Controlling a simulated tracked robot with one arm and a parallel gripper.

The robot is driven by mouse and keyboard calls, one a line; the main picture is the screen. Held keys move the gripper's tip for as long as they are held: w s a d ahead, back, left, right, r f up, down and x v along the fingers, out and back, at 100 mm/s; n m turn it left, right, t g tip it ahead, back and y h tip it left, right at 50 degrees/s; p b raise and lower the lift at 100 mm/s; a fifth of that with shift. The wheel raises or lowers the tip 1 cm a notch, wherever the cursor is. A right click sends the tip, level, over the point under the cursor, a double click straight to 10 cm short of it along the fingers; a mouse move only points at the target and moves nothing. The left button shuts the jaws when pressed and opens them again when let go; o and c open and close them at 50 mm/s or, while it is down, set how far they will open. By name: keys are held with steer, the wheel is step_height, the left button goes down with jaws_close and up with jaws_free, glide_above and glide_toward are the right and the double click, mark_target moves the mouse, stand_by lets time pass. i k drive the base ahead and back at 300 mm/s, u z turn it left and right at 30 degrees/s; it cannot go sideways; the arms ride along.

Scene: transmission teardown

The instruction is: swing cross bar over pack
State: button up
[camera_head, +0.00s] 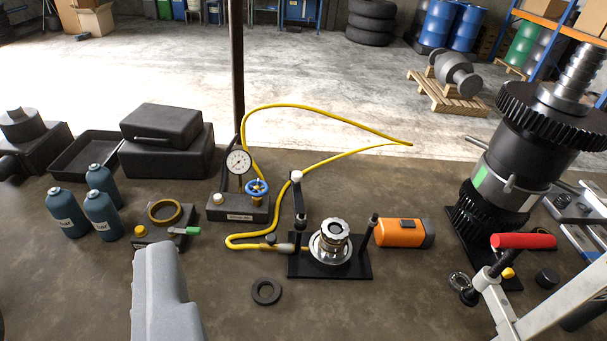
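The pack (331,242), a silver ringed stack, stands upright on a black base plate (361,270) in the middle of the bench. A short black post (373,226) rises at its right and another post (301,244) at its left. The dark cross bar (298,203) runs from the left post back, away from me, to a white knob (296,176). It lies to the left of the pack, not across its top. A pale grey part of mine fills the lower left. No gripper fingertips show, so the gripper's opening is hidden.
A yellow hose (240,242) runs to the base plate's left and loops behind. A gauge block (237,208) with a blue valve stands left. An orange device (400,233) lies right, before a tall gear stack (516,160). A black ring (266,291) lies in front.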

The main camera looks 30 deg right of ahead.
mark_target(296, 177)
steer(key=i, duration=0.95)
steer(key=u, duration=0.05)
